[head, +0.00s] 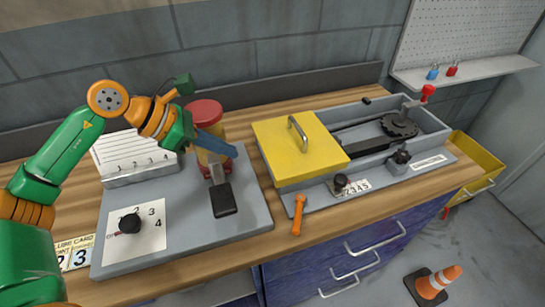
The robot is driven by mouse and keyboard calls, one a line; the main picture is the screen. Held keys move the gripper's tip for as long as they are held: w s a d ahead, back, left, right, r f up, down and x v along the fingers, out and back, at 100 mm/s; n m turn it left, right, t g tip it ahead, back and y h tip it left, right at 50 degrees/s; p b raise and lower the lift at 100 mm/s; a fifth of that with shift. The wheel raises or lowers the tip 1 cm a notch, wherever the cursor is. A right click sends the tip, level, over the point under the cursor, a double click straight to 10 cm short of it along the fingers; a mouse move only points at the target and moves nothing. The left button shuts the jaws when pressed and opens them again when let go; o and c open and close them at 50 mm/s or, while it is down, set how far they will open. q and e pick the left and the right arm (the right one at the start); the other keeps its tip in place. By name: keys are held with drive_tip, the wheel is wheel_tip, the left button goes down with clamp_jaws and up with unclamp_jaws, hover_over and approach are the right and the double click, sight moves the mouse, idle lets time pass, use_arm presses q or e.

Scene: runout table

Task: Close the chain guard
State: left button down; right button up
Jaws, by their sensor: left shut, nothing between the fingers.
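The chain guard (282,137) is a yellow lid with a grey bar handle (298,134). It sits over the left part of a long grey housing (447,133). The right part of the housing is uncovered, and a dark chain (360,137) and toothed sprocket (398,124) show there. My right gripper is out of view.
A red-capped yellow cylinder (205,112) stands behind my left gripper. A dial (130,223) and a white card stand (135,165) are at left. An orange handle (298,215) and black knob (340,181) are at the housing's front. A red-knobbed crank (428,91) is at right.

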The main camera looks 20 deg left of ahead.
use_arm(q)
drive_tip(key=p+x, duration=0.3)
drive_tip(key=x, duration=0.5)
drive_tip(key=shift+w+f, duration=0.25)
drive_tip(key=shift+f, duration=0.1)
drive_tip(key=shift+w+d+f, duration=0.1)
drive_tip(key=shift+d+f, duration=0.05)
drive_tip(key=shift+f, duration=0.2)
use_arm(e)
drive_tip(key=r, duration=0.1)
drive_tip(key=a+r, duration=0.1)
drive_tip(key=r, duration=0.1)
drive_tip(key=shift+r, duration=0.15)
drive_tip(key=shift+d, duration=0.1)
